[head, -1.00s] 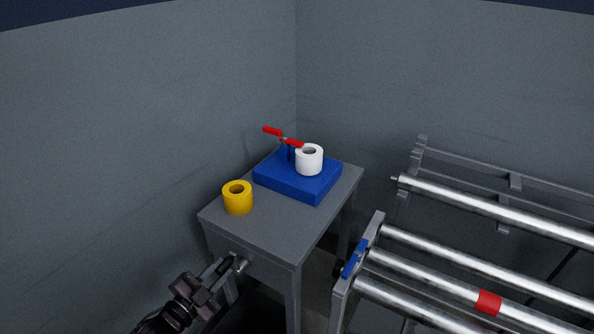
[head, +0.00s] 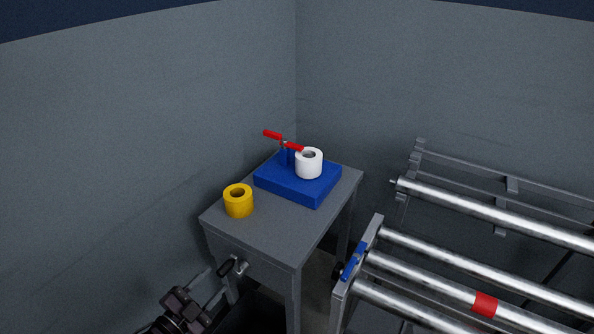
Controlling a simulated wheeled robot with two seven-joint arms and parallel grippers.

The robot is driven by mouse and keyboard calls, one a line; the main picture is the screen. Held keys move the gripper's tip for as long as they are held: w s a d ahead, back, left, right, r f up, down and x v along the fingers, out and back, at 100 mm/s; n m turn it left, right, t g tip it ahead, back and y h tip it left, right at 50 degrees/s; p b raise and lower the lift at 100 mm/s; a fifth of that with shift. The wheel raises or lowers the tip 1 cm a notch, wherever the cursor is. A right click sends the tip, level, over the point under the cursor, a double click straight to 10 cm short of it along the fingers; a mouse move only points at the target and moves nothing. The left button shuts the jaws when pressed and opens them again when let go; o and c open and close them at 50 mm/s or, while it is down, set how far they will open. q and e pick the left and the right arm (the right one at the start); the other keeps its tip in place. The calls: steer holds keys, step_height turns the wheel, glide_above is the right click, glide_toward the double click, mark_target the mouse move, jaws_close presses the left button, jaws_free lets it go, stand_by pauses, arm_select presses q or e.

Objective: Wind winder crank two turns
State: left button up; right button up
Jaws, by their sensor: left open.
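The winder has a blue base (head: 297,184) on the grey table (head: 272,232). My left gripper (head: 225,275) is low at the bottom left, beside the near end of the table, open and away from the crank. Small dark and grey pieces show at its tips; I cannot tell whether these are fingertips or a fitting on the table. My right gripper is not in view.
A yellow roll (head: 238,202) stands on the table's near left corner. A rack with metal rollers (head: 480,258), one banded red, fills the right. A blue lever (head: 354,262) is on its near frame. Grey walls (head: 150,140) close behind the table.

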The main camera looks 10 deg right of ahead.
arm_select(q)
steer(key=p+v, duration=0.1)
steer(key=v, duration=0.3)
steer(key=shift+s+a+p, duration=0.2)
steer(key=shift+a+p, duration=0.05)
steer(key=shift+p, duration=0.1)
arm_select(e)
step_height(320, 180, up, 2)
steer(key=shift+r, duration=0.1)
